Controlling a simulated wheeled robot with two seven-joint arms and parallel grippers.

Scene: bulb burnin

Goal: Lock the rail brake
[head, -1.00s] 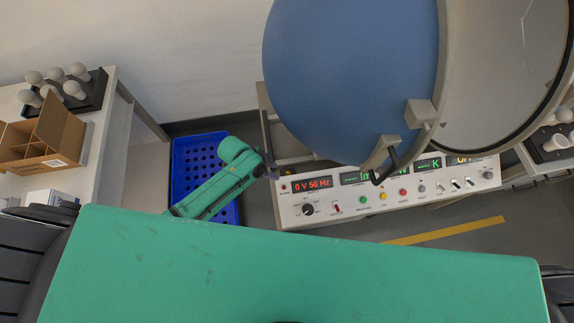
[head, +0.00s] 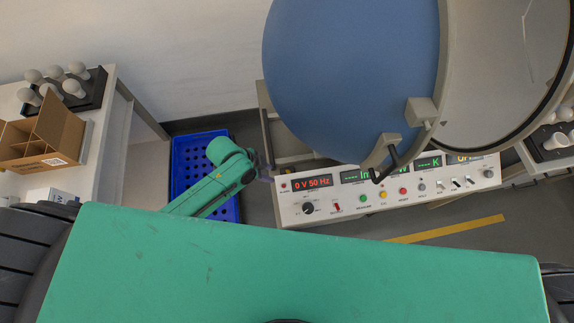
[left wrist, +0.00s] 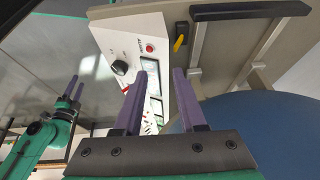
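In the left wrist view, a small yellow lever (left wrist: 179,43) sits on a black block (left wrist: 182,30) on the grey frame, beside the white console; it looks like the rail brake. My left gripper (left wrist: 160,71) has its two purple fingers apart with nothing between them. The lever lies beyond the fingertips, near the right finger, apart from it. In the head view, my left gripper (head: 266,174) is small and partly hidden by its wrist, at the console's left end. I cannot make out the brake there. My right gripper (left wrist: 73,87) shows at the left of the wrist view, its opening unclear.
The white console (head: 325,208) has a red display and several knobs and buttons. A large blue sphere (head: 345,80) with an open mirror-like half stands behind it. A blue crate (head: 186,165) is on the floor. A left table holds bulbs (head: 73,88) and a cardboard box (head: 48,140).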

